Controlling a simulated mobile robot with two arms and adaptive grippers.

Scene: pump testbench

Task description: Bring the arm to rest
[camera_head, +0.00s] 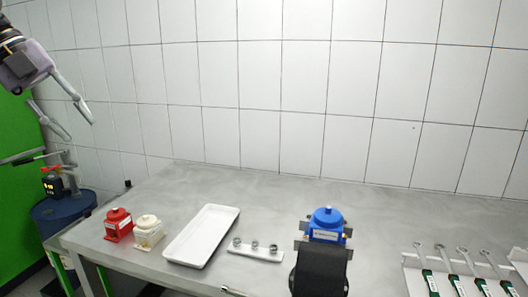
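My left gripper (81,131) is at the upper left, raised above the table's left end and in front of the tiled wall and green panel. Its two fingers are spread apart, with nothing between them. The arm comes in from the left edge, and most of it is out of view. My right gripper does not show.
The grey table (385,215) holds a red pump-like part (118,226), a cream one (149,233), a white tray (203,236), a small holder (256,253) with metal pieces, a blue pump (327,222) and several wrenches (466,264). A blue drum (62,213) stands left.

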